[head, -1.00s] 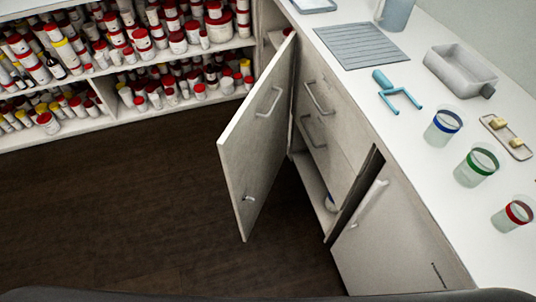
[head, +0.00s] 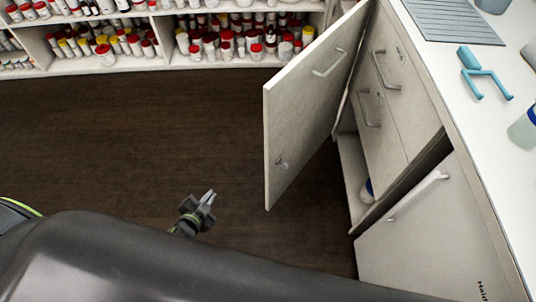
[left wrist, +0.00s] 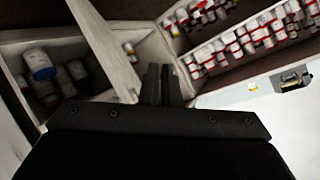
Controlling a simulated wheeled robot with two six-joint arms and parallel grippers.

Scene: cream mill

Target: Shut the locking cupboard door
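The cupboard door (head: 312,105) stands wide open, swung out from the counter front over the floor. It has a bar handle (head: 329,63) near its top and a small lock (head: 281,164) near its lower free corner. The open cupboard (head: 352,170) shows behind it, with a partly hidden container inside. My left gripper (head: 208,199) is over the floor, left of the door and apart from it. Its fingers, also in the left wrist view (left wrist: 158,85), are close together and hold nothing. My right gripper is not in view.
Shelves of jars (head: 240,45) line the back. The white counter (head: 470,130) on the right carries a grey ribbed mat (head: 450,18) and a blue tool (head: 484,75). A closed door with a handle (head: 418,194) is in front. Dark floor (head: 130,135) is free on the left.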

